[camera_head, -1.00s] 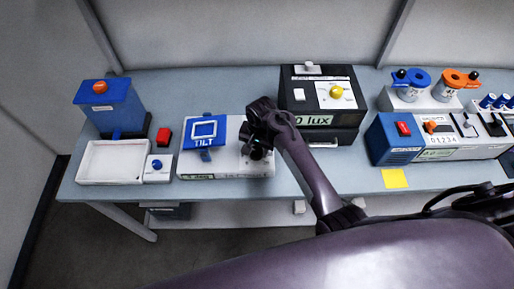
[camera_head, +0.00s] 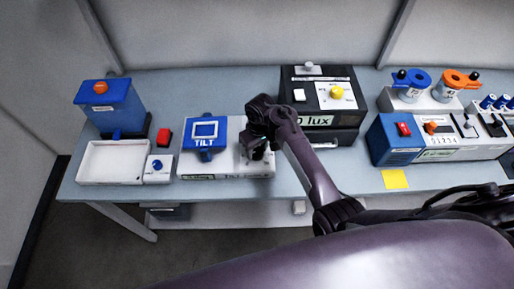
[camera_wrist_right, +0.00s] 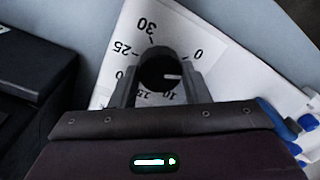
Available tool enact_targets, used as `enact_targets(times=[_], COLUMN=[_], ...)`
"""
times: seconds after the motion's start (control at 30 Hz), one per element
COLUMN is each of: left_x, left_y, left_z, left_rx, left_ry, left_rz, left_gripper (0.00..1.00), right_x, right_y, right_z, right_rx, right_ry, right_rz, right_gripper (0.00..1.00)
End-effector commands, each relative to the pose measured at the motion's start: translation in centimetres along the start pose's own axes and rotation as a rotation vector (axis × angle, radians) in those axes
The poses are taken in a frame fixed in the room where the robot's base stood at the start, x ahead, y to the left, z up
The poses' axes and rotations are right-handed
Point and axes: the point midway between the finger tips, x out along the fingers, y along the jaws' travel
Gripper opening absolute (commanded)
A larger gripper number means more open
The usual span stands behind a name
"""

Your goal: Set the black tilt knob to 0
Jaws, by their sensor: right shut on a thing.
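The black tilt knob (camera_wrist_right: 160,70) sits on a white dial plate (camera_wrist_right: 205,75) in the right wrist view, between the two fingers of my right gripper (camera_wrist_right: 162,78). The gripper is shut on the knob. In the head view my right gripper (camera_head: 257,148) is over the right end of the white tilt unit (camera_head: 225,171) and hides the knob. The blue TILT plate (camera_head: 204,134) is left of it. My left gripper is not in view.
A black lux box (camera_head: 318,120) stands behind and right of the gripper. A white tray (camera_head: 110,163), a blue-button box (camera_head: 158,168) and a red block (camera_head: 164,136) are to the left. A blue box with a red switch (camera_head: 395,140) is to the right.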

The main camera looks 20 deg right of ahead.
Motion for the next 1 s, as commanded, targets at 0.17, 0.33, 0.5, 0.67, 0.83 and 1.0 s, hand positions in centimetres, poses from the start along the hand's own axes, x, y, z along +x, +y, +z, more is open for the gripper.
enact_targets(times=[0.17, 0.33, 0.5, 0.67, 0.83, 1.0], left_x=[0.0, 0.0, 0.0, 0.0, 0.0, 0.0], left_y=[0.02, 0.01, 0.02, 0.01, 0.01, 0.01], left_z=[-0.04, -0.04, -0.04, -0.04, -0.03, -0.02], left_rx=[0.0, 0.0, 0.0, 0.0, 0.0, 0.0], left_ry=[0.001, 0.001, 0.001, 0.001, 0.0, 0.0], left_rz=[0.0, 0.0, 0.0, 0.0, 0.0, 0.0], left_gripper=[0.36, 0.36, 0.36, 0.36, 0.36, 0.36], right_x=[0.03, 0.03, 0.02, 0.03, 0.04, 0.04], right_y=[-0.01, -0.01, -0.01, -0.02, -0.02, -0.02], right_z=[0.0, -0.02, -0.03, -0.02, -0.01, -0.01], right_rx=[-0.15, -0.266, -0.346, -0.39, -0.41, -0.413], right_ry=[-0.01, -0.018, -0.023, -0.026, -0.027, -0.027], right_rz=[0.0, 0.0, 0.0, 0.0, 0.0, 0.0], right_gripper=[0.19, 0.19, 0.19, 0.19, 0.19, 0.19])
